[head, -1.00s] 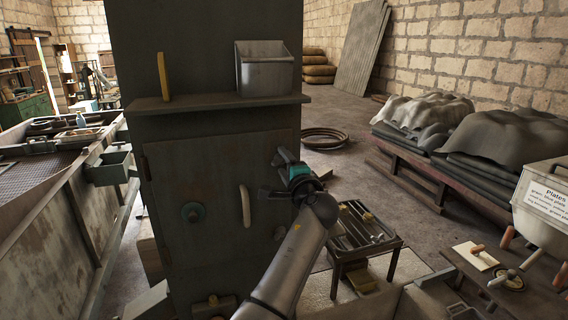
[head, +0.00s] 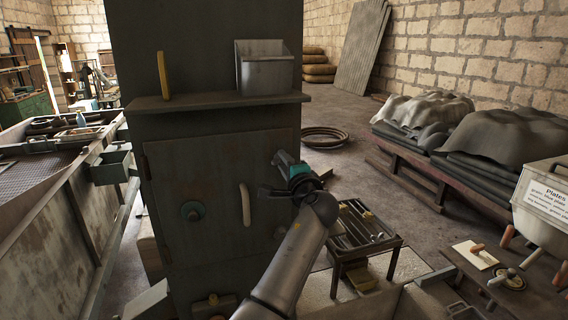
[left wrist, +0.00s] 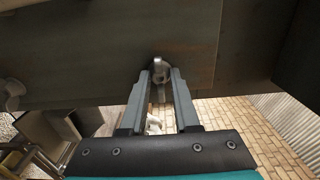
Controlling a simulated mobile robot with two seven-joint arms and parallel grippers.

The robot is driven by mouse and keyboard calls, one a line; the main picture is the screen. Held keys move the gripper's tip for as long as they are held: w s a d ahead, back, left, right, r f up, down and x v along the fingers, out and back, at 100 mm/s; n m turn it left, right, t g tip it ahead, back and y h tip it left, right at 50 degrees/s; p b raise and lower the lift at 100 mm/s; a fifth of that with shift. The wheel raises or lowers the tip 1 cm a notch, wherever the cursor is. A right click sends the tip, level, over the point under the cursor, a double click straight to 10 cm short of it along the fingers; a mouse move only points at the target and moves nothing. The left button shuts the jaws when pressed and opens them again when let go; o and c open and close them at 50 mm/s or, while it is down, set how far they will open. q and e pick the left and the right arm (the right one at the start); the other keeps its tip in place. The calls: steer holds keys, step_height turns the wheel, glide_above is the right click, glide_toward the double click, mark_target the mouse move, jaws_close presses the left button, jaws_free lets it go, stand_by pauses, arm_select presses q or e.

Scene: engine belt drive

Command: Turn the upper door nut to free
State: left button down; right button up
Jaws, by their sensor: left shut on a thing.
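My left gripper (head: 276,174) is at the door's upper right edge. In the left wrist view its two fingers (left wrist: 161,78) stand either side of a small rounded metal nut (left wrist: 160,66) and are shut on it. In the head view the gripper hides the nut. My right gripper is in neither view.
A shelf (head: 215,103) with a metal box (head: 265,68) and a yellow bar (head: 163,75) juts out above the door. A low tool stand (head: 368,250) is right of my left arm. A long trough (head: 60,225) runs along the left.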

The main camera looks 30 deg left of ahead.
arm_select(q)
steer(key=shift+n+b, duration=8.8)
steer(key=shift+n, duration=0.2)
steer(key=c, duration=0.6)
jaws_free()
steer(key=shift+c, duration=0.2)
